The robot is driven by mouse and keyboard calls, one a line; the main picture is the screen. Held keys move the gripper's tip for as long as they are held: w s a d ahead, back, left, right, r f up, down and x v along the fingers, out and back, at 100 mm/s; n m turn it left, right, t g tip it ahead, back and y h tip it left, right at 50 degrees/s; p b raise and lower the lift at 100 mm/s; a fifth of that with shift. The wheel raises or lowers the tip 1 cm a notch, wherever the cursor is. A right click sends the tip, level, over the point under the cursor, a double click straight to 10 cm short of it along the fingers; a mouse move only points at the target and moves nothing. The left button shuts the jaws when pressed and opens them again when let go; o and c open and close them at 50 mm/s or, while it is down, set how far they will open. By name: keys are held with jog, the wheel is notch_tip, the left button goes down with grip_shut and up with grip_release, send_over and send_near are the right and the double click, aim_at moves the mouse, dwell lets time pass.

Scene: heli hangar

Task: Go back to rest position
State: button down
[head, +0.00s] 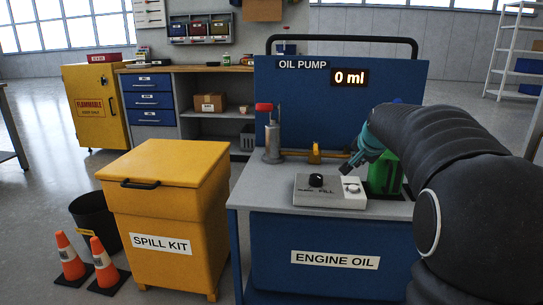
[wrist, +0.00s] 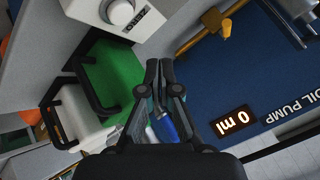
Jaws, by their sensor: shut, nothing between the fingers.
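My gripper (head: 346,169) hangs at the end of my black arm, above the right part of the light grey control box (head: 318,187) on the oil pump bench. In the wrist view its two black fingers (wrist: 160,64) are together with nothing between them. The box, with its knobs, shows at the top left of the wrist view (wrist: 127,16). A green container (head: 388,174) stands right of the box, partly hidden by my arm. It also shows left of the fingers in the wrist view (wrist: 112,85).
The pump display (head: 349,78) reads 0 ml. A red-topped pump fitting (head: 272,141) and a brass spout (head: 315,154) stand behind the box. A white container (wrist: 75,120) is beside the green one. A yellow spill kit bin (head: 165,200) and cones (head: 70,258) stand left.

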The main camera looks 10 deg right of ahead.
jog(key=s+f, duration=0.1)
jog(key=f, duration=0.1)
jog(key=s+f+n+g, duration=0.1)
jog(key=f, duration=0.1)
jog(key=s+a+f+n, duration=0.1)
jog(key=s+f, duration=0.1)
jog(key=shift+g, duration=0.4)
jog(key=s+a+n+p, duration=0.1)
jog(key=s+a+n, duration=0.2)
jog(key=s+a, duration=0.3)
jog(key=s+a+n+g+y+p, duration=0.1)
jog(key=s+a, duration=0.5)
jog(key=s, duration=1)
jog(key=s+a+n+p, duration=0.3)
jog(key=s+a, duration=0.3)
jog(key=s, duration=0.5)
jog(key=shift+a+f+n+g+y, duration=0.15)
jog(key=shift+n+g+y, duration=0.15)
jog(key=shift+n, duration=0.6)
